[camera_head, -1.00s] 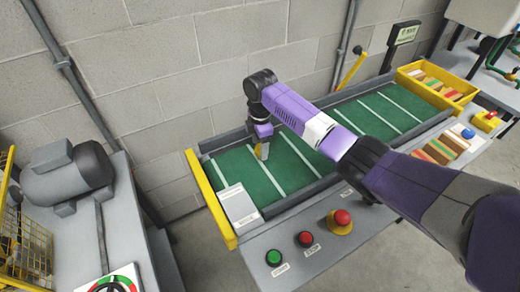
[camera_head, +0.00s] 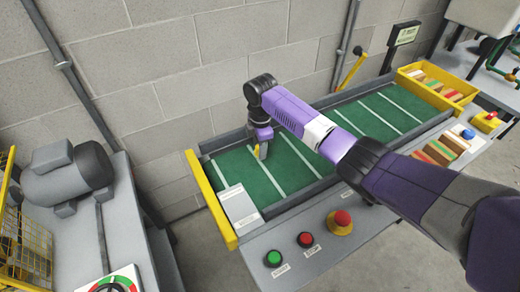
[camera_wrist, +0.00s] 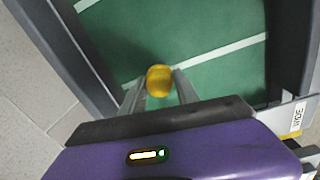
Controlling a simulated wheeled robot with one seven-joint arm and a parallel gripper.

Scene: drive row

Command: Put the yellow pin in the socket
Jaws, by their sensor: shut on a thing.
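My gripper (camera_wrist: 159,92) is shut on the yellow pin (camera_wrist: 158,80), whose rounded end shows between the fingertips in the wrist view. In the head view, my gripper (camera_head: 262,153) points down over the near-left part of the green conveyor belt (camera_head: 232,167). The pin is too small there to make out clearly. Whether its lower end touches the belt cannot be told. I cannot make out the socket in either view.
A yellow bar (camera_head: 211,199) and a grey labelled block (camera_head: 239,207) stand at the belt's left end. Green (camera_head: 273,258) and red (camera_head: 305,239) buttons line the front. A yellow bin (camera_head: 462,98) of blocks is at the far right. A grey motor (camera_head: 68,174) sits left.

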